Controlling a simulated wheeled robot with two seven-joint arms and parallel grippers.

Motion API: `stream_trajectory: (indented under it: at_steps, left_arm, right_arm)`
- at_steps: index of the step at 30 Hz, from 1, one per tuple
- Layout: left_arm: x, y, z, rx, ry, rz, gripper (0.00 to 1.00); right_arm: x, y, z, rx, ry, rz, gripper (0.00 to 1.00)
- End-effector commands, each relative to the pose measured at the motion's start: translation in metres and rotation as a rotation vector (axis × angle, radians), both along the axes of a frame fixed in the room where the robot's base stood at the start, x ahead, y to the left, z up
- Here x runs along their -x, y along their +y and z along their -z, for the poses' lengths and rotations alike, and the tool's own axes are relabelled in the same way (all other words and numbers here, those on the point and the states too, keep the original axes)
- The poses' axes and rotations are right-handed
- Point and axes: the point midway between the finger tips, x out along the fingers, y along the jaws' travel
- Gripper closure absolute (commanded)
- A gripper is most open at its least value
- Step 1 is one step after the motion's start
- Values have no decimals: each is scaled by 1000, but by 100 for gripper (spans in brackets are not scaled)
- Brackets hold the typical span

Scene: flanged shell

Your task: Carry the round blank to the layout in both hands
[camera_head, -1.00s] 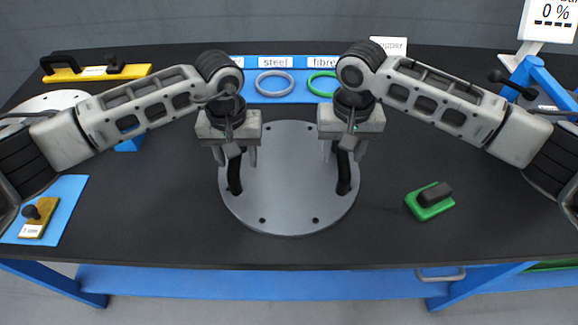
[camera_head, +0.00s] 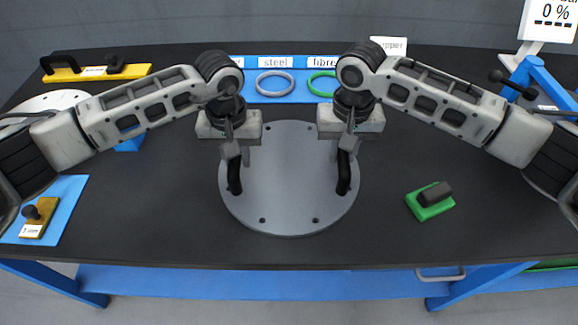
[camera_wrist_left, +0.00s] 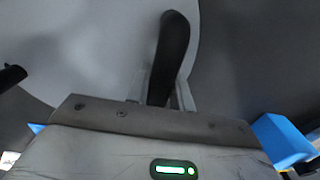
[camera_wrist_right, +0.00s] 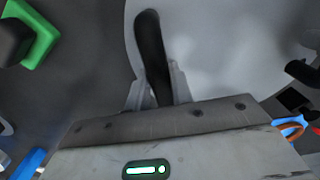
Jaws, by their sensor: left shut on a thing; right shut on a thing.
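The round blank (camera_head: 290,200) is a grey metal disc with small holes near its rim and two black handles. It lies on or just over the dark table in the middle of the head view; I cannot tell if there is a gap. My left gripper (camera_head: 234,160) is shut on the left black handle (camera_head: 234,180), which also shows in the left wrist view (camera_wrist_left: 170,50). My right gripper (camera_head: 345,155) is shut on the right black handle (camera_head: 343,180), also seen in the right wrist view (camera_wrist_right: 152,50). The layout cannot be made out for certain.
A green block with a dark grip (camera_head: 430,201) sits right of the disc. A blue strip with rings (camera_head: 300,92) lies behind it. A yellow bar (camera_head: 95,73) is at the back left, a blue mat (camera_head: 65,200) at the front left. A blue stand (camera_head: 535,80) is at the right.

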Motion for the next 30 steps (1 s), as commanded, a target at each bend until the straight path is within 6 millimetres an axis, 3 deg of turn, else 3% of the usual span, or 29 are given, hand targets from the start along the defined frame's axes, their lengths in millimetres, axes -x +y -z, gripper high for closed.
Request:
stream_trajectory:
  at_steps: [30]
  left_arm:
    - [-2,0,-5,4,-7,-1,100]
  right_arm:
    - [-3,-1,-6,-2,-7,3,100]
